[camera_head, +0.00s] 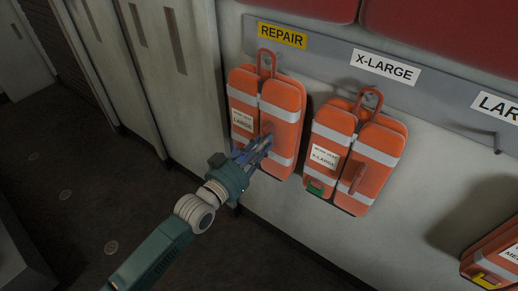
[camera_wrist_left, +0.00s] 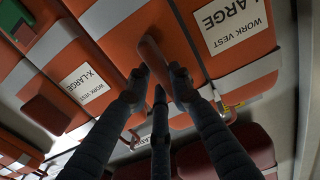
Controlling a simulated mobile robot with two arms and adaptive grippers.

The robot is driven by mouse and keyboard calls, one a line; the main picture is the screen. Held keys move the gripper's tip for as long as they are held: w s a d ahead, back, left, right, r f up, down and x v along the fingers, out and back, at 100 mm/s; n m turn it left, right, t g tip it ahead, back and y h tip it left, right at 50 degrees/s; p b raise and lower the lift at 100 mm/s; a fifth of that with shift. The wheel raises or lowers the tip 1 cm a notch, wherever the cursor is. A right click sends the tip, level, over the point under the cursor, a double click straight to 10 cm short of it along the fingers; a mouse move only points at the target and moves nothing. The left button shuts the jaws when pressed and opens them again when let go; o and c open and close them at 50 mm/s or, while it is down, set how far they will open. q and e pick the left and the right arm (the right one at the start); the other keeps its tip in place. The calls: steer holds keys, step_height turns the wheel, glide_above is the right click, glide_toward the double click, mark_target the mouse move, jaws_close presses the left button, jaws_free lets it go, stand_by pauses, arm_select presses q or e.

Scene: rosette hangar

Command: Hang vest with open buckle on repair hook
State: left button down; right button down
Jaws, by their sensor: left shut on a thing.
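An orange vest (camera_head: 285,100) with pale grey bands is upright against the wall under the yellow REPAIR sign (camera_head: 282,35). Its top loop (camera_head: 266,62) is at the rail below the sign; the hook is too small to tell whether the loop rests on it. Its label reads LARGE in part. My left gripper (camera_head: 266,143) is at the vest's front, shut on its orange handle (camera_wrist_left: 153,57), which shows between the fingertips in the left wrist view. The lower front of this vest is partly hidden by the gripper, and I cannot make out its buckle. My right gripper is not in view.
A second orange vest (camera_head: 382,150) with a green buckle (camera_head: 316,187) hangs close on the right, under the X-LARGE sign (camera_head: 385,67). A bare hook (camera_head: 495,135) is farther right. Another vest (camera_head: 492,255) is at the lower right. Grey lockers (camera_head: 175,80) stand left.

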arm_select(q)
steer(key=shift+b+x, duration=0.55)
steer(key=shift+x, duration=0.5)
steer(key=shift+w+d+f+b, duration=0.3)
steer(key=shift+f+b, duration=0.1)
steer(key=shift+b, duration=0.2)
steer(key=shift+w+f+b, duration=0.15)
steer(key=shift+f+b, duration=0.2)
steer(key=shift+f, duration=0.1)
